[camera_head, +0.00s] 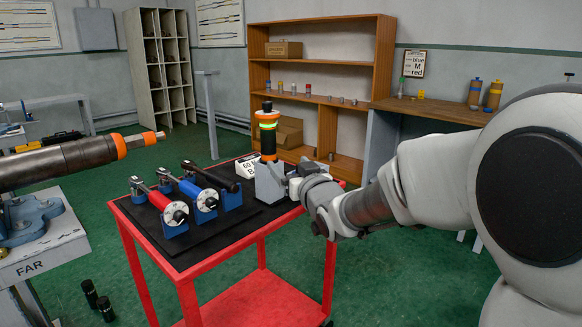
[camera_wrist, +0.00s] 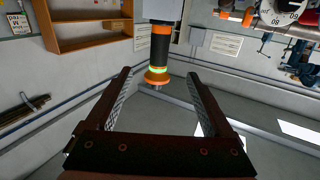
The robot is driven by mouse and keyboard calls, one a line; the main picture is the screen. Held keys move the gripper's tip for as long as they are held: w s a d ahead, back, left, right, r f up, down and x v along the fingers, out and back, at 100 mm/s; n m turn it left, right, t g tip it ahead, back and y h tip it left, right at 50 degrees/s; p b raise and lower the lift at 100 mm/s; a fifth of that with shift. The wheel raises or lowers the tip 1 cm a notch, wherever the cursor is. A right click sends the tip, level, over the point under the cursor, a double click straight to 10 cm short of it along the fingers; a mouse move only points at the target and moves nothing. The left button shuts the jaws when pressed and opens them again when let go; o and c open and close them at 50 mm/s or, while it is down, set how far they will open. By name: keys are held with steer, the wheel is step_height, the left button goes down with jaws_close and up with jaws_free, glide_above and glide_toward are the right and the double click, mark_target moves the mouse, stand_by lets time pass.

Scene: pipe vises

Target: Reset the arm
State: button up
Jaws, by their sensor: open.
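My gripper (camera_head: 291,184) is at the back right corner of the red cart (camera_head: 187,283), beside a grey stand (camera_head: 268,183). An upright black and orange tool (camera_head: 267,143) with a lit green ring rises from the stand. In the wrist view my gripper (camera_wrist: 159,74) is open, its two dark fingers spread apart with nothing clamped. The tool (camera_wrist: 160,45) shows upside down there, its orange end between or just beyond the fingertips; I cannot tell the exact depth. The arm reaches in from the right in the head view.
A pipe (camera_head: 71,157) extends from the left above a table marked FAR (camera_head: 38,262). A wooden shelf (camera_head: 322,28) stands behind.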

steer(key=s+d+f+m+g+h, duration=0.2)
steer(key=s+d+m+g+h, duration=0.3)
steer(key=s+d, duration=0.85)
steer(key=s+d+f+g+h, duration=0.1)
steer(key=s+d+f+g, duration=0.25)
steer(key=s, duration=0.75)
steer(key=s+d+f+g+h, duration=0.15)
steer(key=s+f, duration=0.25)
steer(key=s, duration=0.7)
step_height(320, 180, up, 28)
steer(key=p, duration=2.8)
steer(key=shift+w+g, duration=0.2)
steer(key=shift+g, duration=0.2)
